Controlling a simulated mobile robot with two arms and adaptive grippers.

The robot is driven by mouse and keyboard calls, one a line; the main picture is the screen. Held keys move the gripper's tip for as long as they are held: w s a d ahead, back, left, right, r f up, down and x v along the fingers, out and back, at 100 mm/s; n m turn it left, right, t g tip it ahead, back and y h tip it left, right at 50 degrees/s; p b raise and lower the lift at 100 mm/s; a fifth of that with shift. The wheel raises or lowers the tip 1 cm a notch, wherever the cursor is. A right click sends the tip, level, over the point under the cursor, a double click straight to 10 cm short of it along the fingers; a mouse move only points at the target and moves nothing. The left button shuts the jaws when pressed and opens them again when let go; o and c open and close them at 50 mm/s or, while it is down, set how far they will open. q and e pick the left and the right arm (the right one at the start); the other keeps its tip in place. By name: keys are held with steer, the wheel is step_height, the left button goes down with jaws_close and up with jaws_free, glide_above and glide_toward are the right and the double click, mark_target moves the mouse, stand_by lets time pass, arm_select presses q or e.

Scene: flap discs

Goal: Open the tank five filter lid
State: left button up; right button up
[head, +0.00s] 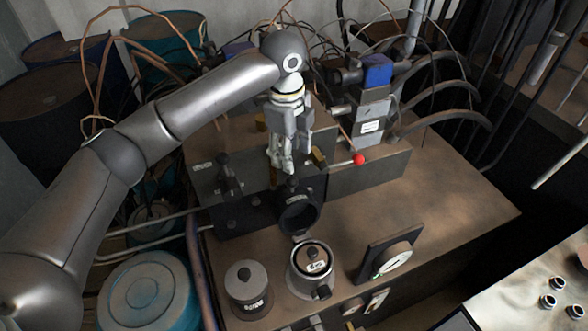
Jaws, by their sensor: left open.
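My left gripper (283,163) points down over the middle of the brown machine top, close above the dark block. It is open, and I see nothing held in it. A dark round ring (299,217) stands just below and to the right of the fingertips. The labels are too small to read, so I cannot tell which lid belongs to tank five. My right gripper is out of view.
A red-knobbed lever (358,159) sticks out right of my gripper. Cables and a blue-capped valve (377,72) crowd the back. The brown top (440,195) is clear at the right.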

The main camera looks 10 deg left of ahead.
mark_target(291, 177)
arm_select(q)
steer(key=f+p, duration=0.1)
steer(key=f, duration=0.5)
steer(key=f+p, duration=0.1)
steer(key=f, duration=0.1)
steer(key=shift+w+a+f+p, duration=0.1)
steer(key=shift+w+f+p, duration=0.25)
steer(key=shift+f, duration=0.6)
jaws_close()
